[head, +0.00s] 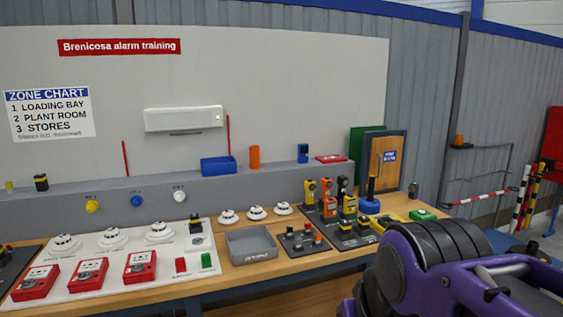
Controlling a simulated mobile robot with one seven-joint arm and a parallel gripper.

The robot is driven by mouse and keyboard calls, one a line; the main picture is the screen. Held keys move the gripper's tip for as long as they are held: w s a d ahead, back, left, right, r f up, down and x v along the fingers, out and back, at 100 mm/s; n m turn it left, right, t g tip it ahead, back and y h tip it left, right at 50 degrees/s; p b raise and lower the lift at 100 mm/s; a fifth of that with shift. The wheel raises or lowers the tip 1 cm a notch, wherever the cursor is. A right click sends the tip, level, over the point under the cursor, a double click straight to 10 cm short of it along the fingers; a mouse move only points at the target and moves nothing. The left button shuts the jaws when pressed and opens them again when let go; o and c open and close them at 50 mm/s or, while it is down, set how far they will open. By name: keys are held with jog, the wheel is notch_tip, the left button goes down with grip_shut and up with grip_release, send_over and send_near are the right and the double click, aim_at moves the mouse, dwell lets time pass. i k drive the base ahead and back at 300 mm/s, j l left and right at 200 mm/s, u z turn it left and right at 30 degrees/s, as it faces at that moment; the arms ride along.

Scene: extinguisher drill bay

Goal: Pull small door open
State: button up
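A small wooden door (385,178) in a dark blue-grey frame stands upright at the back right of the bench in the head view. It carries a small blue and white sign (389,156). The door looks shut in its frame, but its edges are too small to be sure. No handle can be made out clearly. My purple and black arm (440,270) fills the lower right, in front of the bench and apart from the door. My gripper cannot be made out.
Yellow, orange and black handheld units (328,205) stand on the bench left of the door. A blue round-based object (370,205) stands before it. A grey tray (252,245) and red call points (88,274) lie left. Striped barrier poles (480,198) stand right.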

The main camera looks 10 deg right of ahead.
aim_at(386, 152)
jog(key=i+l+u, duration=0.1)
jog(key=l, duration=0.25)
jog(key=i+l+u, duration=0.1)
jog(key=i+l, duration=0.2)
jog(key=i+l+u, duration=0.1)
jog(key=l, duration=0.4)
jog(key=i+l+u, duration=0.1)
jog(key=i+l, duration=0.15)
jog(key=l, duration=0.15)
jog(key=i+l, duration=0.15)
jog(key=l, duration=0.25)
jog(key=i+l, duration=0.15)
jog(key=l, duration=0.25)
jog(key=i+l, duration=0.15)
jog(key=l, duration=0.25)
jog(key=i+l, duration=0.15)
jog(key=l, duration=0.25)
